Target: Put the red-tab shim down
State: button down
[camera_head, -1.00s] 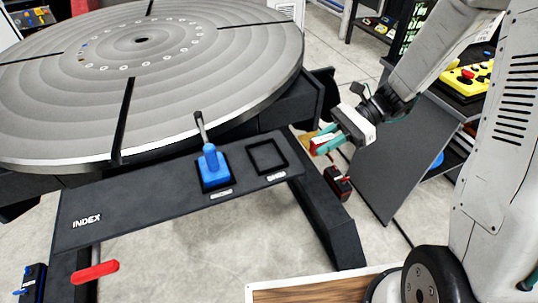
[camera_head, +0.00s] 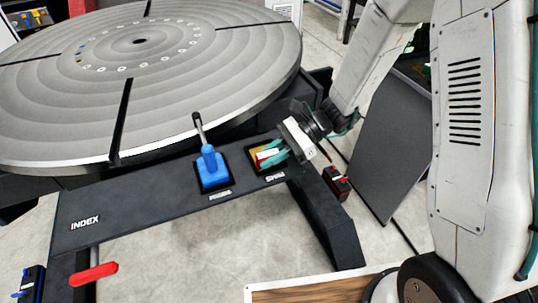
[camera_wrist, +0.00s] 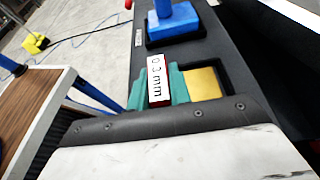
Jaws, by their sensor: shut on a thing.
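My gripper (camera_head: 270,157) is shut on the red-tab shim. In the wrist view the shim's white label reading "0.3 mm" (camera_wrist: 157,80) stands between the teal fingers, with a little red at its lower end. Its brass-coloured plate (camera_wrist: 203,84) extends to the right of the fingers, over the square pocket marked SHIM. In the head view the shim (camera_head: 257,160) shows at that pocket (camera_head: 284,169) on the dark shelf. The fingers hide part of the shim, and I cannot tell whether its plate touches the pocket floor.
The large round table (camera_head: 180,85) rises behind the shelf (camera_head: 140,205). A red lever (camera_head: 93,274) sticks out at the lower left. A small dark box with red (camera_head: 337,183) is right of the shelf.

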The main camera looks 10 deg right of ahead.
jog(key=c, duration=1.3)
grip_release()
jog(key=shift+f, duration=0.1)
jog(key=shift+r, duration=0.2)
jog(key=v, duration=1.2)
jog(key=shift+s+d+r+n+t+h, duration=0.85)
jog(key=shift+s+d+r+n+h, duration=1.2)
jog(key=shift+s, duration=1.7)
jog(key=shift+s+d+r+n+t+h, duration=0.9)
jog(key=shift+s+d+r+n+h, duration=0.45)
jog(key=shift+s+r+n+h, duration=1.5)
jog(key=shift+s+d+r+n+t+h, duration=0.85)
jog(key=shift+s+d+r+n+h, duration=1.35)
jog(key=shift+s, duration=2.5)
